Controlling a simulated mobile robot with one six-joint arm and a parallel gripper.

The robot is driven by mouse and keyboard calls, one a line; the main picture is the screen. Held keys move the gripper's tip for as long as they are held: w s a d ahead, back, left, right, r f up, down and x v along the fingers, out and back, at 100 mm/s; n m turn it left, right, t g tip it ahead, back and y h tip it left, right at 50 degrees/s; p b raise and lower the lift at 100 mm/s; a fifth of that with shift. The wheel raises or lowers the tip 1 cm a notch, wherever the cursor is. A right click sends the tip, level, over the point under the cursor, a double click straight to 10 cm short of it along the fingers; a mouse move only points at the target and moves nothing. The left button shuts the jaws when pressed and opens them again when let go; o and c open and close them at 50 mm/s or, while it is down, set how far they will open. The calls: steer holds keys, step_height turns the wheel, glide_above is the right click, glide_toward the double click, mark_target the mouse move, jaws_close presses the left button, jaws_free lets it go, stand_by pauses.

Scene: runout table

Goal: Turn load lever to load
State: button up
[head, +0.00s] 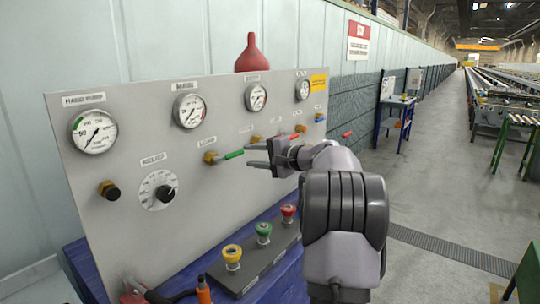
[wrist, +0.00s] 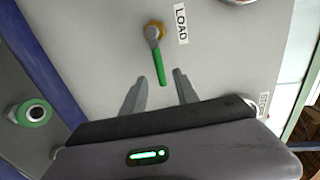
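The load lever has a green handle (head: 233,155) on a brass pivot and sits on the grey panel under a small label. In the head view its handle points right, towards my gripper (head: 257,156). In the wrist view the green handle (wrist: 161,70) points down towards my gripper, beside the printed word LOAD (wrist: 181,23). My gripper is open and empty, its two fingers apart on either side of the line of the handle. The handle's tip is close to the fingertips; I cannot tell whether it is between them.
Gauges (head: 94,132) line the panel's top; a black knob dial (head: 159,190) is at lower left. A box with yellow, green and red buttons (head: 263,232) stands below. A red funnel (head: 250,56) is above.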

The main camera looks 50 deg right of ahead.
steer(key=s+r+p, duration=0.1)
steer(key=s, duration=0.7)
steer(key=shift+s+d+r, duration=0.15)
steer(key=shift+s+r, duration=0.05)
steer(key=shift+r, duration=0.15)
